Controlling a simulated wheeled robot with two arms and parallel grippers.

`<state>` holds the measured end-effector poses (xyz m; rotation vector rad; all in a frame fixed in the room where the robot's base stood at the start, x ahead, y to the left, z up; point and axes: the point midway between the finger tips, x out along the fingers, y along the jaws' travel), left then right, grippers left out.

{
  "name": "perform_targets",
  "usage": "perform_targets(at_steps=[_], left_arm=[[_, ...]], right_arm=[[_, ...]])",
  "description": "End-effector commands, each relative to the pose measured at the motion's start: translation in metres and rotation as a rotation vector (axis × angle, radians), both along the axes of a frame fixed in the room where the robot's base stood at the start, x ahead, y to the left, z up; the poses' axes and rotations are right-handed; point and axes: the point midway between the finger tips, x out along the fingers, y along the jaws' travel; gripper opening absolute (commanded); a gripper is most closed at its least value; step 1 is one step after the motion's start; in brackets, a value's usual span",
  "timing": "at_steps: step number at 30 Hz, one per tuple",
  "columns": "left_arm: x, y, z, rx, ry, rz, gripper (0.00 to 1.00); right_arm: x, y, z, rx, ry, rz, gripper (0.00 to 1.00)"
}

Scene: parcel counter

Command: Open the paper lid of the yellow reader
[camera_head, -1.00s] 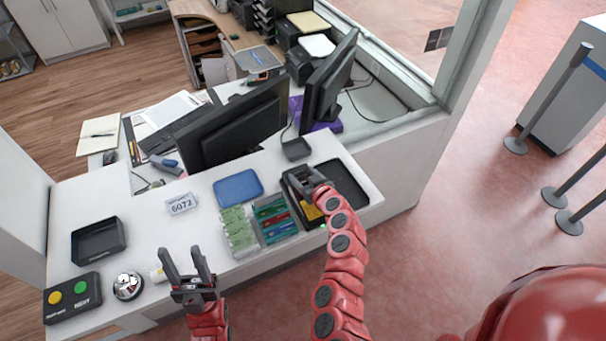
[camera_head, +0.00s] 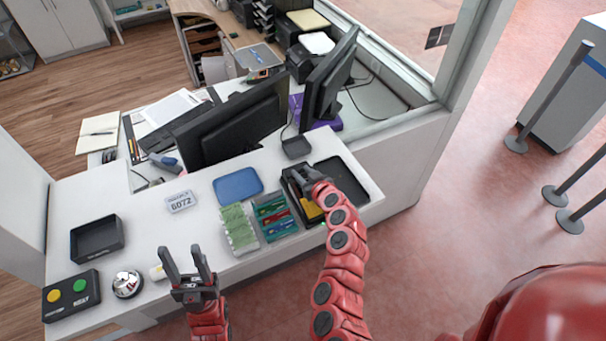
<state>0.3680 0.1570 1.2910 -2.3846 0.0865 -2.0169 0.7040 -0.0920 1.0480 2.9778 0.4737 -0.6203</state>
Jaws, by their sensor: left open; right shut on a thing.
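The yellow reader (camera_head: 312,211) is a small dark device with a yellow part, on the right part of the white counter. My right gripper (camera_head: 302,178) is over its far half, shut on a dark part of it that looks like the lid. The gripper and wrist hide much of the reader, so how far the lid is raised cannot be told.
A black tray (camera_head: 355,190) lies right of the reader. Left of it are a teal card holder (camera_head: 287,225), green packets (camera_head: 238,228) and a blue pad (camera_head: 238,185). A silver bell (camera_head: 127,284) and a button box (camera_head: 70,296) stand at the left. Two monitors stand behind.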

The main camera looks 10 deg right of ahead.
Motion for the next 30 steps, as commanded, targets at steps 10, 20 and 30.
perform_targets(at_steps=[10,20,30], left_arm=[[0.000,0.000,-0.042,0.000,0.000,0.000,0.50],[0.000,0.000,-0.046,0.000,0.000,0.000,0.50],[0.000,0.000,-0.066,0.000,0.000,0.000,0.50]], right_arm=[[0.009,0.004,0.008,-0.052,0.132,0.001,0.00],[0.024,0.007,0.024,-0.124,0.358,-0.002,0.00],[0.035,0.010,0.027,-0.174,0.521,-0.002,0.00]])
